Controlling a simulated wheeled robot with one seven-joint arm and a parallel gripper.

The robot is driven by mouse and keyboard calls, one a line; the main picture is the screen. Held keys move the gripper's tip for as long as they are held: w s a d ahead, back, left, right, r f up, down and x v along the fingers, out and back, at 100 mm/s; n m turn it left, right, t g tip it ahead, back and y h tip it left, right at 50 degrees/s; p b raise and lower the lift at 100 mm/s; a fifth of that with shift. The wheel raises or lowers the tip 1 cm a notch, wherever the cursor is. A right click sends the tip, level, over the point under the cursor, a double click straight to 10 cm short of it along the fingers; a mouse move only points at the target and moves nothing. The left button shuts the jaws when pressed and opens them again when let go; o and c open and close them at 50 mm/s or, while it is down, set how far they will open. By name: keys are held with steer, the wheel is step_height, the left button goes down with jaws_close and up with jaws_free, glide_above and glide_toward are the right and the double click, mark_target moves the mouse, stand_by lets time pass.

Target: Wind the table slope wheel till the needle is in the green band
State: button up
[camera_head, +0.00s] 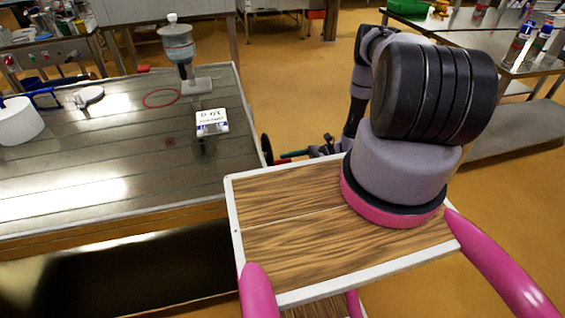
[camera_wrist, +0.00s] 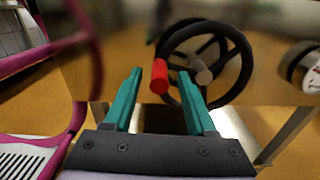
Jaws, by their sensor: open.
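The black slope wheel (camera_wrist: 240,62) fills the upper middle of the wrist view, with a grey hub (camera_wrist: 202,73) and a red handle (camera_wrist: 159,82) on its rim. In the head view the wheel (camera_head: 266,150) shows edge-on at the metal table's right side. My gripper (camera_wrist: 161,74) is open, its two teal fingers on either side of the red handle, which appears closer to the left finger. I cannot tell whether they touch. My gripper (camera_head: 295,155) is small in the head view. No needle or green band can be read.
The metal table (camera_head: 110,165) holds a white labelled block (camera_head: 211,122), a red ring (camera_head: 161,98), a funnel-topped stand (camera_head: 180,55) and a white cylinder (camera_head: 18,120). A round white object with a dark rim (camera_wrist: 306,70) is cut off at the wrist view's right. Orange floor lies beyond.

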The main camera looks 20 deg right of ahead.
steer(key=shift+a, duration=1.45)
jaws_close()
steer(key=shift+w, duration=0.1)
